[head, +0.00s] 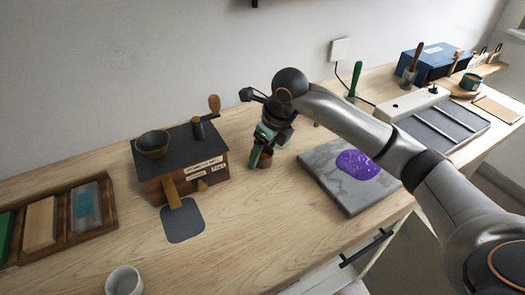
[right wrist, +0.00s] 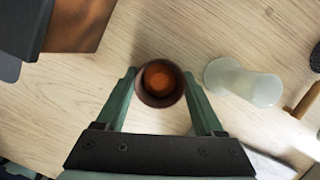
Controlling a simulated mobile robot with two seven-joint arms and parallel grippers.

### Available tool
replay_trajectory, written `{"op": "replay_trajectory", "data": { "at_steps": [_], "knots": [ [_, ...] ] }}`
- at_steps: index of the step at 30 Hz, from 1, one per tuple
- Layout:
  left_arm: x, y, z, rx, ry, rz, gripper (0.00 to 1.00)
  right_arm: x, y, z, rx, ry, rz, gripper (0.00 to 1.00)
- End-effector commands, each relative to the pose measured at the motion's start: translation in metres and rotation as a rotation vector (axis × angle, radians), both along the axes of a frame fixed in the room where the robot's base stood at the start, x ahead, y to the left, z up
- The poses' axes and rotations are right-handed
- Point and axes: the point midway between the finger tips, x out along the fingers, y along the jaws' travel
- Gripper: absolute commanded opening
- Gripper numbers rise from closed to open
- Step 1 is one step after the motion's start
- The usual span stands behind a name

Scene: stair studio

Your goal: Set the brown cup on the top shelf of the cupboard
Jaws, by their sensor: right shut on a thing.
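The brown cup (head: 266,160) is small and dark reddish-brown, at the middle of the wooden worktop in the head view, partly hidden by my right gripper (head: 260,153). The gripper points down with its green fingers at the cup. In the right wrist view the brown cup (right wrist: 160,84) sits between the two fingertips, which press on opposite sides, and I look into its orange-brown inside. My right gripper is shut on it. I cannot tell whether its base touches the worktop. No cupboard shelf shows. My left gripper is not in view.
A dark-topped mill box (head: 182,165) stands left of the cup. A grey marble slab (head: 335,190) with a purple patch lies to the right. A white cup (head: 124,280) is at the front. A pale, translucent object (right wrist: 243,82) lies close by. Bare wood lies in front.

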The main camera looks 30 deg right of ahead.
Motion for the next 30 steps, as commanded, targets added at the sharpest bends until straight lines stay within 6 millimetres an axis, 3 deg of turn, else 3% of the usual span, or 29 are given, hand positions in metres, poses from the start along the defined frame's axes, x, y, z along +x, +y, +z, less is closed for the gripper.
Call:
{"op": "replay_trajectory", "data": {
  "at_steps": [7, 8, 15, 24, 30],
  "knots": [
    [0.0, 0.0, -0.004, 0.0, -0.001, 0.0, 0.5, 0.0, 0.0, -0.004, 0.0, -0.001, 0.0, 0.14],
    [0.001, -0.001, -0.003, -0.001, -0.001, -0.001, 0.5, 0.0, 0.0, -0.004, 0.0, -0.001, 0.0, 0.71],
    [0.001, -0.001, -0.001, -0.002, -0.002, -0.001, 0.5, 0.0, 0.0, -0.002, 0.0, 0.0, 0.0, 0.98],
    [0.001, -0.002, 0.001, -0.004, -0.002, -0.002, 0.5, 0.0, 0.0, 0.0, 0.0, -0.001, 0.0, 1.0],
    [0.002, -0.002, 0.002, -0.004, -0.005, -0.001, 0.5, -0.005, -0.003, 0.024, -0.001, -0.006, 0.0, 1.0]
  ]
}}
